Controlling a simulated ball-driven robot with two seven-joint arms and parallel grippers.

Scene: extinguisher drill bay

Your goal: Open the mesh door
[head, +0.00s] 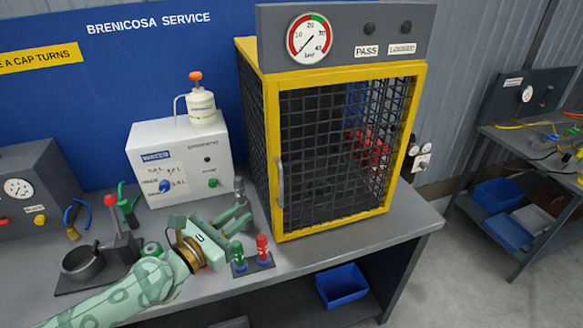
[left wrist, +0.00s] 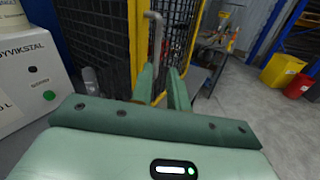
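The mesh door (head: 335,150) is the front of a yellow-framed cage on the bench and looks closed. Its grey vertical bar handle (head: 281,182) is on the door's left side; the handle also shows in the left wrist view (left wrist: 155,32), just beyond the fingertips. My left gripper (head: 241,219) is low and left of the handle, near the cage's front left corner. In the left wrist view its two green fingers (left wrist: 161,75) stand apart with nothing between them. My right gripper is in neither view.
A stand with a green and a red fitting (head: 263,248) is close under my left gripper. A white unit (head: 180,165) with a bottle on top stands behind it. A press-like tool (head: 112,245) is to the left. A blue bin (head: 342,286) sits below the bench.

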